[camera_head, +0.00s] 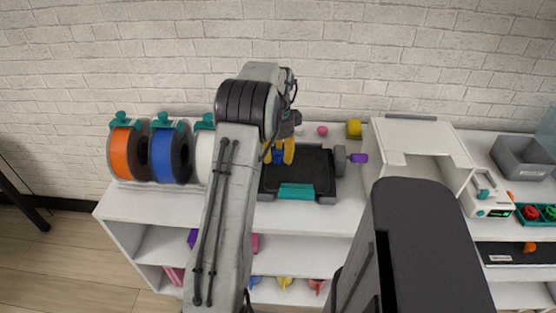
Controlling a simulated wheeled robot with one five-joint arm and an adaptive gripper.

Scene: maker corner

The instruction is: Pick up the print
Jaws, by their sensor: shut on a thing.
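A small blue thing, which looks like the print (278,157), shows between the yellow fingers of my gripper (280,153). My gripper is shut on it, over the left part of a black print bed (310,172) with a teal front tab. The fingers hide much of the blue thing, so its shape is unclear. I cannot tell whether it touches the bed. My arm hides the area to the left of the bed.
Orange, blue and white filament spools (170,150) stand at the left of the white shelf (150,204). A grey and purple tool (345,159) is right of the bed. A white printer frame (422,140) and a grey bin (524,158) stand further right.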

